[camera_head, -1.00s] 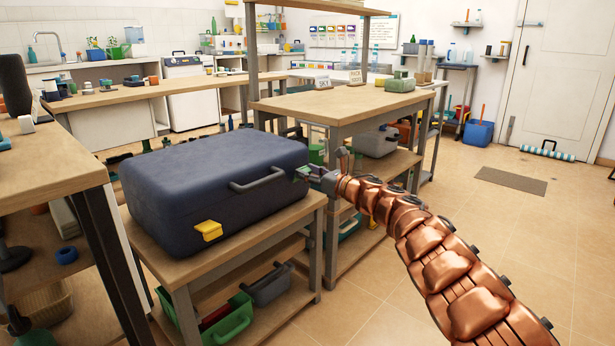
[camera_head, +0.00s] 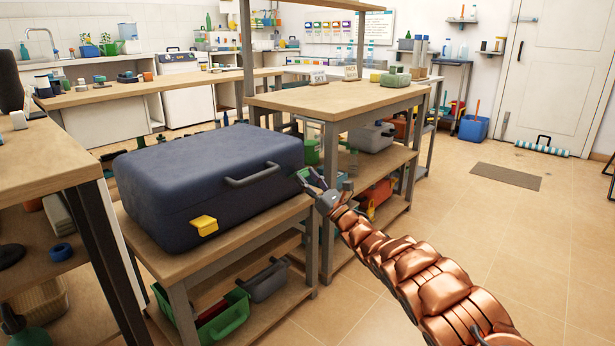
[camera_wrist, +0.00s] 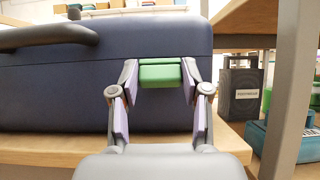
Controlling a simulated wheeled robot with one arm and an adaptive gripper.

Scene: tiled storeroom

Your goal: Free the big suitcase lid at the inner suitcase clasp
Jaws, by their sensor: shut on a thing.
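The big dark blue suitcase (camera_head: 210,185) lies flat on a wooden bench, its lid down. On its front a yellow clasp (camera_head: 204,226) sits to the left of the grey handle (camera_head: 252,175). A green clasp (camera_wrist: 160,74) is on the same front face, right of the handle (camera_wrist: 45,34) in the wrist view. My gripper (camera_head: 311,181) is at the right end of that face. In the wrist view its fingertips (camera_wrist: 160,70) stand at both sides of the green clasp, shut on it. The clasp is hard to make out in the head view.
The bench (camera_head: 262,233) carries the suitcase, with a green bin (camera_head: 222,320) and a grey bin on its lower shelf. A taller wooden table (camera_head: 335,100) stands close behind my gripper. The tiled floor to the right is open.

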